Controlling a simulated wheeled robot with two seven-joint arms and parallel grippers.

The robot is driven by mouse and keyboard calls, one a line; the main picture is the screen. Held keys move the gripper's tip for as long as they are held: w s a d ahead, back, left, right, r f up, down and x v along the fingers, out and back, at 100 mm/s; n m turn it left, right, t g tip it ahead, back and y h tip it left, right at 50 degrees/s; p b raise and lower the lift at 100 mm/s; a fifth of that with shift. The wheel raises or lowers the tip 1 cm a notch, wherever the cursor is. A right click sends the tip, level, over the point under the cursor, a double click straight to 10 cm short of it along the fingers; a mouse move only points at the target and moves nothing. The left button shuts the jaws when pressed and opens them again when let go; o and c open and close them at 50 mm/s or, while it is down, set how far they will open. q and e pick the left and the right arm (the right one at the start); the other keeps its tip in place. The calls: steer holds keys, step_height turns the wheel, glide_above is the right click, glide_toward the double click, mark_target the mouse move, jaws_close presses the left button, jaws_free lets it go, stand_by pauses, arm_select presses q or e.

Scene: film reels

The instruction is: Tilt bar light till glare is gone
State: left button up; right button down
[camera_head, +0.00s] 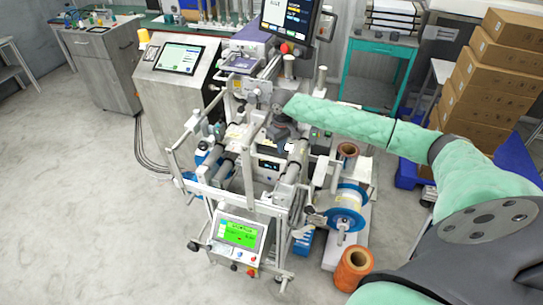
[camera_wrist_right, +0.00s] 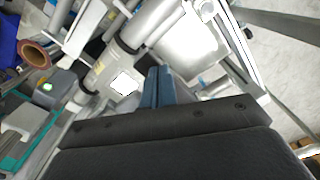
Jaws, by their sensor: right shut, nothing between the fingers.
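My right arm reaches in from the right in the head view, and its dark right gripper (camera_head: 282,135) is over the middle of the film machine (camera_head: 262,203). In the right wrist view the two blue-grey fingers of this gripper (camera_wrist_right: 158,86) are together, with nothing between them. A bright white patch (camera_wrist_right: 124,82) lies just left of the fingertips on a pale part of the machine. It also shows in the head view, just below the gripper (camera_head: 288,147). I cannot pick out the bar light with certainty. Contact between fingers and machine cannot be told. My left gripper is out of view.
A control panel with a green screen (camera_head: 240,235) is on the machine's front. A blue-flanged reel (camera_head: 346,210) and a copper-coloured roll (camera_head: 354,268) are at its right. Stacked cartons (camera_head: 490,75) stand at the back right. The floor at left is clear.

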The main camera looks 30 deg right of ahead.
steer(key=shift+f, duration=0.35)
stand_by(0.3)
